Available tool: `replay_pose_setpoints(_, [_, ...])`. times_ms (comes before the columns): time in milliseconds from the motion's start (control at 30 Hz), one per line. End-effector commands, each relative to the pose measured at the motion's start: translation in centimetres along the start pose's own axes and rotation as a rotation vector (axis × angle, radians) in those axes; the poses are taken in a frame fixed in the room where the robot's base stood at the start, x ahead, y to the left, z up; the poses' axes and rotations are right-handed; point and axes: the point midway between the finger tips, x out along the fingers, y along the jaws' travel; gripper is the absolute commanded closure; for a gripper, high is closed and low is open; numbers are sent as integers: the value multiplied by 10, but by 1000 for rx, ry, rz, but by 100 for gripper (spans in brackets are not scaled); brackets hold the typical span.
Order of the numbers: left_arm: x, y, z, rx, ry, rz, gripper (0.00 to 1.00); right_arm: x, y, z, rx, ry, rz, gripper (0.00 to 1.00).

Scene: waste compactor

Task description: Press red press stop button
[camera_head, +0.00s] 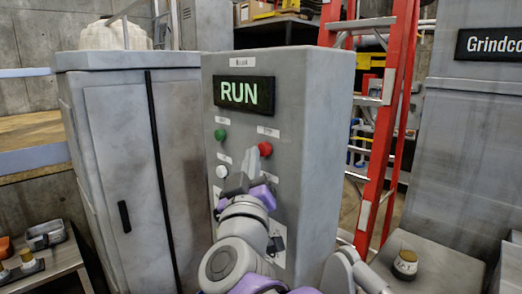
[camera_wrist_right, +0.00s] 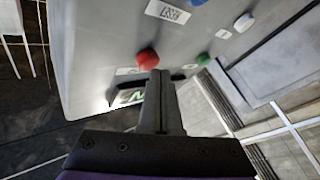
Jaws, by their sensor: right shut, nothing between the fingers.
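The red stop button (camera_head: 265,148) is a round knob on the upper right of the grey control box front (camera_head: 320,110). A lit display (camera_head: 244,93) above it reads "RUN". My right gripper (camera_head: 252,157) is shut and empty, with its fingertips just left of and slightly below the red button. In the right wrist view, the red button (camera_wrist_right: 147,59) appears just beyond the closed fingertips (camera_wrist_right: 162,76), slightly to their left. I cannot tell whether they touch. My left gripper is not in view.
A green button (camera_head: 220,134) and a white button (camera_head: 222,171) sit left of the red one. A grey cabinet (camera_head: 115,150) stands left of the box. A red ladder (camera_head: 385,130) stands to the right.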

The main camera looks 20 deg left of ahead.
Motion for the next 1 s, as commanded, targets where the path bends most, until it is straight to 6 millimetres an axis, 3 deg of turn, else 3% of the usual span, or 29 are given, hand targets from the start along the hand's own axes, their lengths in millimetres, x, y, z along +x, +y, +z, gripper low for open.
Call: replay_pose_setpoints(1000, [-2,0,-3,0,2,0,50,8,6,5,-1,0,1,100])
